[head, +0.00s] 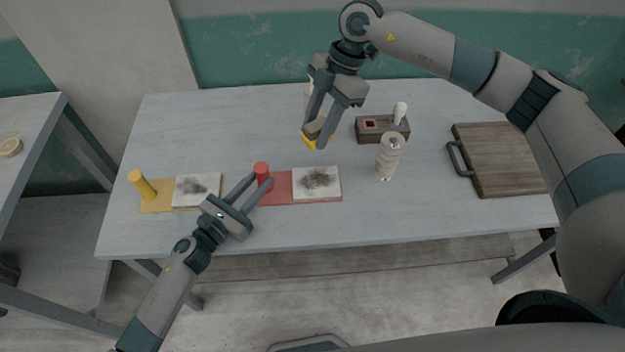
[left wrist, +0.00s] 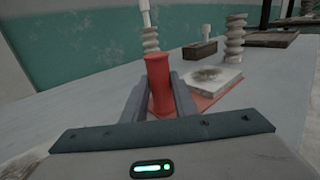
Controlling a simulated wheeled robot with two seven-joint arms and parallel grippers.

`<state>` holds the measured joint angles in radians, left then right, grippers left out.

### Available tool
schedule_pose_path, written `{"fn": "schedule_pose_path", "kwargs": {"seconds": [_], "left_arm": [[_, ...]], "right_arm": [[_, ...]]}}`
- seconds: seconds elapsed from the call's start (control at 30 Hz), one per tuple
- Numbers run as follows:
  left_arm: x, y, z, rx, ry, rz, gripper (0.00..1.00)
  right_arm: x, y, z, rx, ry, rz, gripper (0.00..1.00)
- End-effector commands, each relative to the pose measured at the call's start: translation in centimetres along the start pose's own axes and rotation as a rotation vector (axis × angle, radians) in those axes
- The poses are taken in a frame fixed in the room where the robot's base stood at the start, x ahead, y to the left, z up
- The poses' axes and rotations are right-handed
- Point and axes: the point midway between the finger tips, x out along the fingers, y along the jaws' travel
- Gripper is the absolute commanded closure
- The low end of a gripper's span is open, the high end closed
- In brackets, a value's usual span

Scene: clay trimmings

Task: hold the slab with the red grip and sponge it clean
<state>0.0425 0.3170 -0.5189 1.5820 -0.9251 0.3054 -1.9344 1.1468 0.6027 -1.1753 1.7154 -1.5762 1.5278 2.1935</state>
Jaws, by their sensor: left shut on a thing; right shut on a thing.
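The red grip (head: 262,173) stands upright at the left end of a red board (head: 283,187). A pale slab with dark smudges (head: 317,182) lies on that board. My left gripper (head: 256,183) is shut on the red grip, which also shows between the fingers in the left wrist view (left wrist: 160,85). My right gripper (head: 321,133) is shut on a sponge with a yellow part (head: 310,143), above the table behind the slab. The fingers hide part of the sponge. A second smudged slab (head: 197,189) lies on a yellow board (head: 155,205) with a yellow grip (head: 141,184).
A ribbed pale bottle-like piece (head: 388,157) stands right of the slab. Behind it is a dark wooden block (head: 376,128) with a white peg (head: 400,111). A wooden board with a handle (head: 497,158) lies at the right. The table's front right is clear.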

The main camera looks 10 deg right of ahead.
Motion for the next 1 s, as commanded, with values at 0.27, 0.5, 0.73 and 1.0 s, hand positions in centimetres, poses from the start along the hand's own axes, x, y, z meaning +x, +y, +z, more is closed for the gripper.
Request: {"fn": "schedule_pose_path", "kwargs": {"seconds": [0.27, 0.5, 0.73, 1.0], "left_arm": [[0.0, 0.0, 0.0, 0.0, 0.0, 0.0, 1.0], [0.0, 0.0, 0.0, 0.0, 0.0, 0.0, 1.0], [0.0, 0.0, 0.0, 0.0, 0.0, 0.0, 1.0], [0.0, 0.0, 0.0, 0.0, 0.0, 0.0, 1.0]], "right_arm": [[0.8, -0.5, 0.3, 0.0, 0.002, -0.002, 0.83], [4.0, -2.7, 1.7, 0.002, 0.004, -0.005, 0.83], [7.2, -5.1, 3.0, 0.001, 0.003, -0.003, 0.83], [8.1, -5.8, 3.5, 0.0, 0.001, 0.001, 0.83]]}}
